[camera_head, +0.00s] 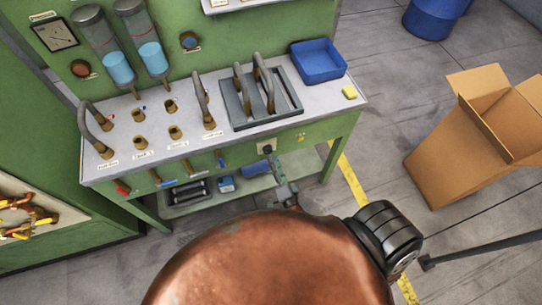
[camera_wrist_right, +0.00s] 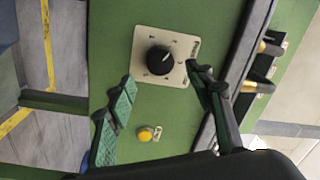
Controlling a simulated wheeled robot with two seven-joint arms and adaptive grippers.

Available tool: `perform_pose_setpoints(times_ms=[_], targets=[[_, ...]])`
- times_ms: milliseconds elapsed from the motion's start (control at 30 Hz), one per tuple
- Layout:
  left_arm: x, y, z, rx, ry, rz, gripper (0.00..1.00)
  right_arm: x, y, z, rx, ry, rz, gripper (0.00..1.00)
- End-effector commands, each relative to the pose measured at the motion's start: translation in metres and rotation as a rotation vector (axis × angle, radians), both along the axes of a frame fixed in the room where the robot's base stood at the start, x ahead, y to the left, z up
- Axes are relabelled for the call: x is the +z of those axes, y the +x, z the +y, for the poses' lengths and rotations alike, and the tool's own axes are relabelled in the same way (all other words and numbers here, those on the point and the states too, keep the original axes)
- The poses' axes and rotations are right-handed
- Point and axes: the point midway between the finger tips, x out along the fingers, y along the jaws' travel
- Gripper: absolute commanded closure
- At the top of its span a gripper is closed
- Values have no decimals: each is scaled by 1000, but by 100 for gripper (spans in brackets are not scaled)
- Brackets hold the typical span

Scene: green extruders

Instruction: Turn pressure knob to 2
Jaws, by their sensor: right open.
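The pressure knob (camera_wrist_right: 160,59) is a round black dial on a cream square plate with markings around it, set in the green panel. A pale pointer line shows on its face, but the numbers are too small to read. In the head view the knob (camera_head: 265,149) is on the front face of the green bench, under the sink. My right gripper (camera_wrist_right: 162,79) is open, with its green-padded fingers apart on either side of the knob plate, and empty. In the head view the right gripper (camera_head: 276,165) is just below the knob. My left gripper is not in view.
A yellow button (camera_wrist_right: 145,133) sits near the knob. A cardboard box (camera_head: 430,168) stands at right.

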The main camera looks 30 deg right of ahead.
Motion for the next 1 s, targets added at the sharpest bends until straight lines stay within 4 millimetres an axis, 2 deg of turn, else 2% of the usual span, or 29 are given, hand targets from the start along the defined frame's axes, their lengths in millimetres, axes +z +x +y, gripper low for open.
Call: perform_pose_setpoints(times_ms=[100,333,500,1000], targets=[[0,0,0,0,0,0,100,-2,-26,5,0,0,2,52],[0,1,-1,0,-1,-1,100,-4,-58,12,0,-1,2,52],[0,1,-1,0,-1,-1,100,-3,-66,14,0,1,-1,52],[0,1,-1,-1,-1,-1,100,-4,-66,14,0,1,0,52]])
